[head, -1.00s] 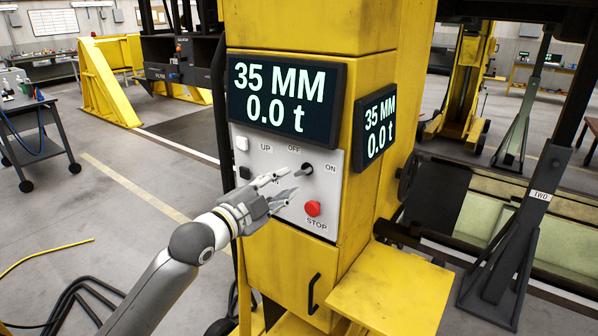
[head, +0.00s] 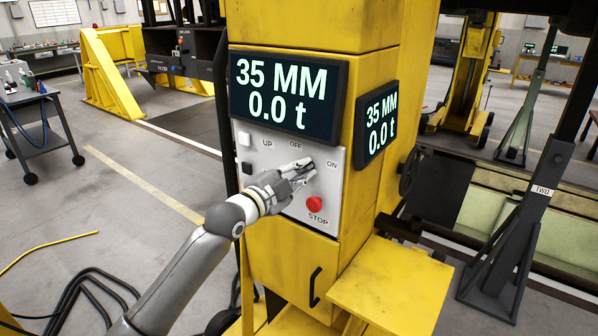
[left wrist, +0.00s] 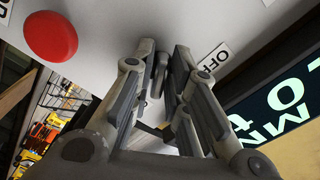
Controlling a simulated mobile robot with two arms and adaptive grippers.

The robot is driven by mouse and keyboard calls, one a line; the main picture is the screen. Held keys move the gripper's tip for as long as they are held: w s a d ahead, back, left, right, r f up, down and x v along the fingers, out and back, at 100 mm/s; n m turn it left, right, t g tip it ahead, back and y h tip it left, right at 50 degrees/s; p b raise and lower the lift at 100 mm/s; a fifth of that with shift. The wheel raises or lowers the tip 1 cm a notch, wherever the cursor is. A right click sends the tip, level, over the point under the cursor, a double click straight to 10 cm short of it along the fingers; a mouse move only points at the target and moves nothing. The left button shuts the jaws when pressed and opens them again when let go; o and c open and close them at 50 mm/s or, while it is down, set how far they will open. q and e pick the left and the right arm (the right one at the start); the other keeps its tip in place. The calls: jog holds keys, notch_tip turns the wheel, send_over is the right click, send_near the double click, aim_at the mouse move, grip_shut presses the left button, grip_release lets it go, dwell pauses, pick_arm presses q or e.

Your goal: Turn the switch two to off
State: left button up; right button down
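The grey control panel (head: 262,152) on the yellow column carries the labels UP, OFF, ON and STOP. My left gripper (head: 303,171) is at the panel, below the OFF and ON labels, over the spot of the rotary switch and mostly hiding it. In the left wrist view, the small dark switch handle (left wrist: 159,76) shows between the two fingers, near the OFF label (left wrist: 215,57). The fingers are apart on either side of it; contact is unclear. The red STOP button (head: 314,204) is just below the gripper. My right gripper is not in view.
A display (head: 284,92) reading 35 MM and 0.0 t sits above the panel, with a side display (head: 376,124) beside it. White and black buttons (head: 245,139) are on the panel's left. A yellow ledge (head: 390,285) juts out below right.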

pick_arm(q)
grip_shut()
jog(key=shift+n, duration=0.3)
jog(key=n+p, duration=0.1)
jog(key=n, duration=0.4)
jog(key=n+p, duration=0.2)
jog(key=n, duration=0.4)
jog(key=shift+s+d+f, duration=0.1)
jog(key=shift+f, duration=0.05)
jog(key=shift+n, duration=0.3)
jog(key=o, duration=0.5)
grip_release()
